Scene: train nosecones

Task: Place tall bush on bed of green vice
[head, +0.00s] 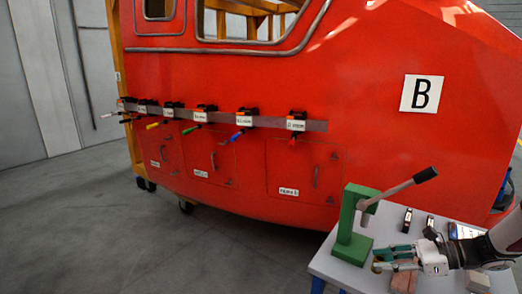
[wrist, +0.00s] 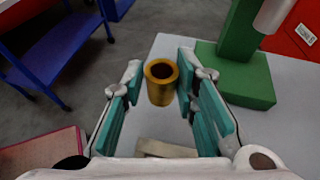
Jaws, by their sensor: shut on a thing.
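The tall bush is a hollow brass-coloured cylinder (wrist: 161,84), upright between the fingertips of my gripper (wrist: 160,80) in the wrist view. My gripper (head: 380,260) is shut on it, over the grey table by the vice. The green vice (head: 347,222) stands on the table with a raised grey lever and a ram above its bed. Its flat green bed (wrist: 245,80) is to the right of and beyond the bush in the wrist view, apart from it. The bed looks bare where it shows.
A pale block (wrist: 165,148) lies on the table under my gripper. Several small dark items (head: 430,223) lie on the table right of the vice. A blue shelf cart (wrist: 60,45) stands off to the left. The large red nosecone (head: 250,90) rises behind the table.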

